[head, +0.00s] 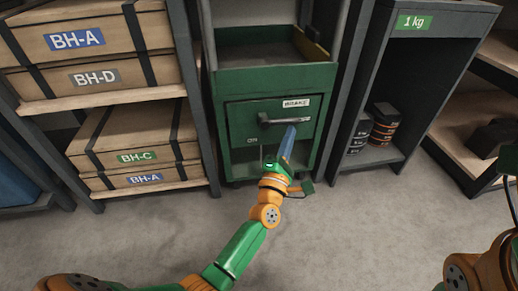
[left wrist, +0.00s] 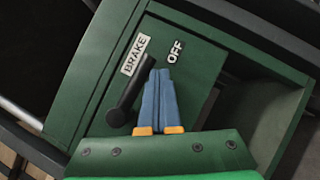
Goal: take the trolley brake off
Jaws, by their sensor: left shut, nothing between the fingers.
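The green trolley (head: 240,80) stands between the shelves, with a brake panel on its front. The dark brake lever (head: 290,119) lies roughly level across the panel, its knob end to the left. In the left wrist view the lever (left wrist: 127,98) has its knob at lower left. The BRAKE label (head: 296,102) is above the lever's right part. The OFF label (left wrist: 175,52) shows just beyond my fingertips. My left gripper (head: 292,128) is shut and empty, its blue fingers just below the lever. Whether they touch it I cannot tell. My right gripper is out of view.
A shelf with labelled boxes (head: 136,150) stands close on the left. On the right is a dark cabinet marked 1 kg (head: 414,22), with stacked weights (head: 383,122) inside. The grey floor (head: 345,235) in front is clear.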

